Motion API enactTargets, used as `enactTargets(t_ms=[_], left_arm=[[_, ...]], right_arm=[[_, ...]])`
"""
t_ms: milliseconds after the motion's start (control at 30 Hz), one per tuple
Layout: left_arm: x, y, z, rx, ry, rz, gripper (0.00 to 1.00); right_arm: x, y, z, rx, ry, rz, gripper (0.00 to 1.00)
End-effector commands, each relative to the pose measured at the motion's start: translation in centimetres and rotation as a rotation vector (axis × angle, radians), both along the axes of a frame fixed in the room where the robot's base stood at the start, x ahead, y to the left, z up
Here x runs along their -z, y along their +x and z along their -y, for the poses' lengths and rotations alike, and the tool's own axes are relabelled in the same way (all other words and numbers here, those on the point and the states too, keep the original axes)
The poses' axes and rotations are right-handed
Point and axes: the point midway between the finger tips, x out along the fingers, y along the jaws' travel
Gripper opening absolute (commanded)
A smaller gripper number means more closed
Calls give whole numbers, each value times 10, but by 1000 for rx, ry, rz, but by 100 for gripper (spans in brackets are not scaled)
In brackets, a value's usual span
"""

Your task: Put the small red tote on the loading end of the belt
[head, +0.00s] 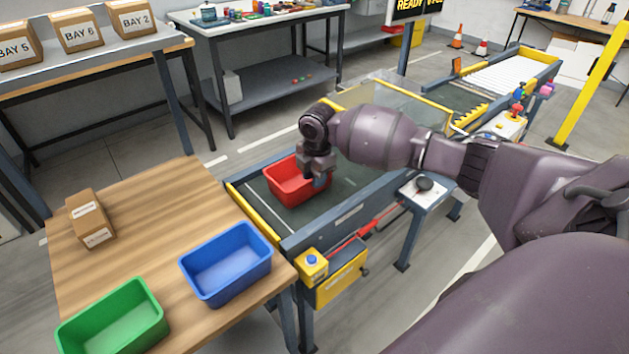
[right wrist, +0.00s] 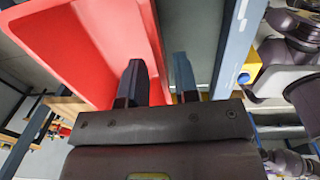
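The small red tote (head: 290,187) is upright over the near end of the dark belt (head: 335,190), inside its frame. I cannot tell whether its base touches the belt. My right gripper (head: 320,182) points down at the tote's right side. In the right wrist view, its two fingers (right wrist: 157,85) stand close together on either side of the red tote's wall (right wrist: 95,50), one inside and one outside, with the rim between them. It appears shut on that rim. My left gripper is out of view.
A wooden table (head: 165,215) at the left holds a blue tote (head: 226,264), a green tote (head: 113,318) and a small carton (head: 91,219). A yellow box with a blue button (head: 312,263) stands at the belt's near corner. A clear guard (head: 385,98) rises farther along.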

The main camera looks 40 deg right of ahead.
Motion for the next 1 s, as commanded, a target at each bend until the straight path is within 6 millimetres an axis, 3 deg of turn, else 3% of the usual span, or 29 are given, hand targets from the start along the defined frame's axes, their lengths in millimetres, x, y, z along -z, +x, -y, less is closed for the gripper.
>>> enactTargets(t_ms=[33, 200, 500, 1000], left_arm=[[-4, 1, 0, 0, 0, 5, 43], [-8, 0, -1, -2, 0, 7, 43], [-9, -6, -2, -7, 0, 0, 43], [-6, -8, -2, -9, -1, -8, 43]], right_arm=[[-14, 0, 1, 0, -1, 6, 28], [-48, -3, 0, -2, -2, 5, 28], [-91, -7, 1, 0, 0, 2, 28], [-100, -8, 1, 0, 0, 0, 28]])
